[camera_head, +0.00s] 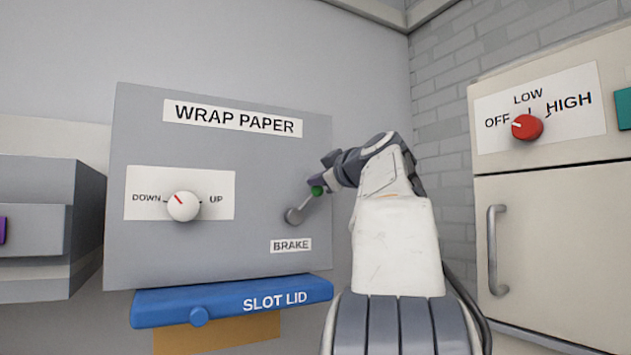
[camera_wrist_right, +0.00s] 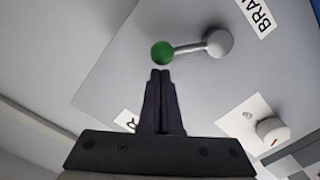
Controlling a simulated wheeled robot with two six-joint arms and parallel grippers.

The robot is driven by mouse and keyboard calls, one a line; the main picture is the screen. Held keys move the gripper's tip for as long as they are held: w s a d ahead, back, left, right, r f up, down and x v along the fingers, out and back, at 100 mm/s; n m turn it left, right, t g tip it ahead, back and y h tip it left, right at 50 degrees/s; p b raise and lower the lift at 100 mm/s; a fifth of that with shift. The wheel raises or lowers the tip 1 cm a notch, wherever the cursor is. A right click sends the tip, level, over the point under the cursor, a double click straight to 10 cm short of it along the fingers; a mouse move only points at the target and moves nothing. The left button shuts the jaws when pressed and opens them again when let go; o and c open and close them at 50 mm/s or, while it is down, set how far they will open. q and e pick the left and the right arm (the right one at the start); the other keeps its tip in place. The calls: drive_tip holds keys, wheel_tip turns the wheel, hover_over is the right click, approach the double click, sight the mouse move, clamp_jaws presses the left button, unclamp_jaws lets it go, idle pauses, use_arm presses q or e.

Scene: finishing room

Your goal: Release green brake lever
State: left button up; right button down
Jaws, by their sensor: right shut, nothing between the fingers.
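The brake lever sits on the grey WRAP PAPER panel (camera_head: 260,250), above the BRAKE label (camera_head: 291,245). Its grey hub (camera_head: 293,216) is at the lower left. Its thin arm slants up and right to a green knob (camera_head: 317,191). In the right wrist view the green knob (camera_wrist_right: 162,53) lies just beyond my right gripper (camera_wrist_right: 160,73). The gripper's fingers are shut together and empty, with their tips close to the knob; I cannot tell whether they touch it. In the head view my right arm reaches in beside the knob. My left gripper is not in view.
A white DOWN/UP dial (camera_head: 184,206) is left of the lever. A blue SLOT LID bar (camera_head: 232,300) juts out below the panel. A cream cabinet (camera_head: 550,220) with a red knob (camera_head: 527,127) and a handle (camera_head: 496,250) stands at the right.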

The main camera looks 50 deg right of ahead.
drive_tip(key=s+a+r+b, duration=0.3)
drive_tip(key=s+a, duration=0.3)
drive_tip(key=s, duration=0.3)
drive_tip(key=shift+s+r, duration=0.2)
drive_tip(key=shift+r, duration=0.05)
